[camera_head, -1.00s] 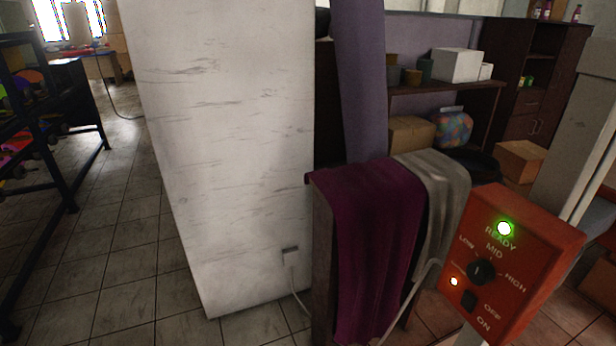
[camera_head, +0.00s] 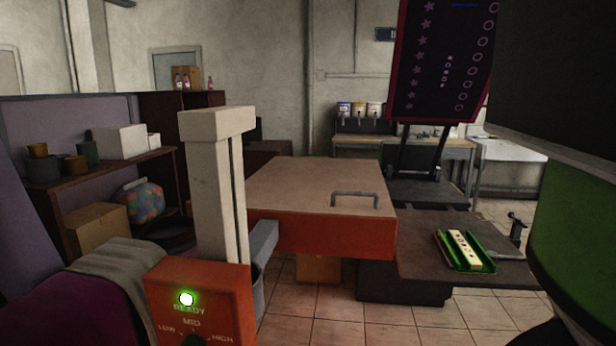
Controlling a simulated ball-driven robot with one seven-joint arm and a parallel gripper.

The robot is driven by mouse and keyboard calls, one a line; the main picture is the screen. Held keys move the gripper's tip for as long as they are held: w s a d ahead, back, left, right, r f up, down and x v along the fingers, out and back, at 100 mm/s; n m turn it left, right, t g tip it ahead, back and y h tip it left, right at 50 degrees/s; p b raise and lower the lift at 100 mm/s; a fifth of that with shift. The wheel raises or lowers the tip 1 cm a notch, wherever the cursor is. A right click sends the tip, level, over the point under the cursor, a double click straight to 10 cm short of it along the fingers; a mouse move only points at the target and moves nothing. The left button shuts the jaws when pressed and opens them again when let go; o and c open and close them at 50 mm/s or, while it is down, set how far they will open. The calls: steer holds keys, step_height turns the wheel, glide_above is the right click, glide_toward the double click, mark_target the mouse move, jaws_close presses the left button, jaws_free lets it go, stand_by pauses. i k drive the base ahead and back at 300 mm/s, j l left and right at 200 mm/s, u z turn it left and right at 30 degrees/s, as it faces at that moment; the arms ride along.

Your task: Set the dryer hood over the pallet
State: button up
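The dryer hood (camera_head: 320,234) is a flat box with red-orange sides and a tan top bearing a grey handle (camera_head: 355,199). It hangs level from a pale post (camera_head: 217,185) on a short grey bracket (camera_head: 264,242). A dark flat board (camera_head: 415,250), likely the pallet, shows just right of the hood. I cannot tell whether part of it lies hidden behind or under the hood. The red control box (camera_head: 212,290) in front has a lit green READY lamp; the lower part of its dial is cut off. My gripper is not in view.
A green tray (camera_head: 488,266) with a cream strip lies on the dark board. A dark printed panel (camera_head: 440,60) stands behind on a black frame. A large dark and green shape blocks the right edge. Shelves with boxes stand left. Tiled floor shows below the hood.

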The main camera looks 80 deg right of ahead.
mark_target(325, 207)
steer(key=z, duration=1.8)
